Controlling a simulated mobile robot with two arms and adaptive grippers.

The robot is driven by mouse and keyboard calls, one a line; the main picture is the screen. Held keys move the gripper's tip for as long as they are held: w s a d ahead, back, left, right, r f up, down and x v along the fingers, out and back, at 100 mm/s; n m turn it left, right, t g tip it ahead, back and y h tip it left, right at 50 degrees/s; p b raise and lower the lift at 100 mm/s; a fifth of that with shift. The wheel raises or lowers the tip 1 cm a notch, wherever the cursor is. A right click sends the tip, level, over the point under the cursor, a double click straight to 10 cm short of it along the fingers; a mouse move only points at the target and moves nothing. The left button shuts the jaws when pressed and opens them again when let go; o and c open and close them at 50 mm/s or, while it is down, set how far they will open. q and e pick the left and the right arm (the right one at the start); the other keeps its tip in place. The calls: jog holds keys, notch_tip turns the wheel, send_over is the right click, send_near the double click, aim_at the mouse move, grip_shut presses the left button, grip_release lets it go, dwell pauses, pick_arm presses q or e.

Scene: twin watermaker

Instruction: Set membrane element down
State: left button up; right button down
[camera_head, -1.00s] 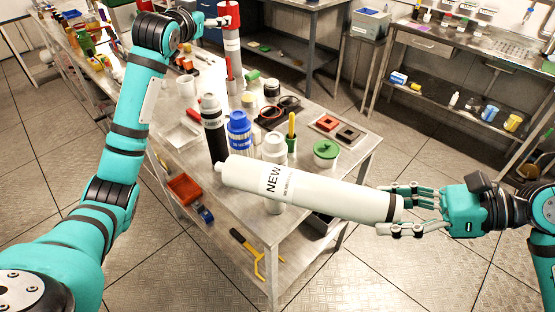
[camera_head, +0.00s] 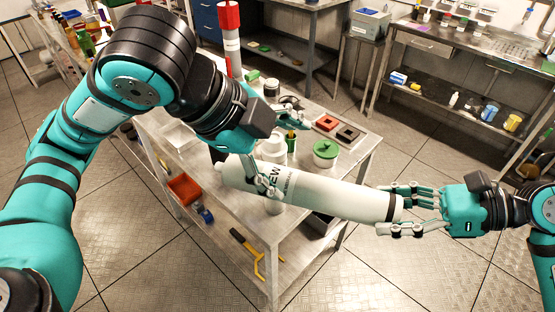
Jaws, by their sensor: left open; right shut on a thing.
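The membrane element (camera_head: 335,197) is a white cylinder with a dark band near its right end and a label reading "NEW", partly covered. It is tilted, its left end higher in the picture, and overlaps the front of the steel workbench (camera_head: 232,208). My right gripper (camera_head: 385,208) is shut on its right end. My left gripper (camera_head: 288,153) is open by the element's left part. Its lower fingers cross in front of the label; contact with the element cannot be told. My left arm hides much of the bench's left side.
A red and white cylinder (camera_head: 231,48) stands at the bench's back. A green-lidded jar (camera_head: 325,154) and red (camera_head: 326,122) and dark (camera_head: 347,133) square blocks are at the right. Another bench stands at the right.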

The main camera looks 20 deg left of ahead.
aim_at(313, 190)
pick_arm(q)
jog(key=x, duration=0.4)
jog(key=s+x, duration=0.1)
jog(key=x, duration=0.3)
jog(key=f+x, duration=0.1)
jog(key=x, duration=0.3)
jog(key=shift+s+a, duration=0.2)
grip_shut()
pick_arm(e)
jog(key=shift+c, duration=1.7)
grip_release()
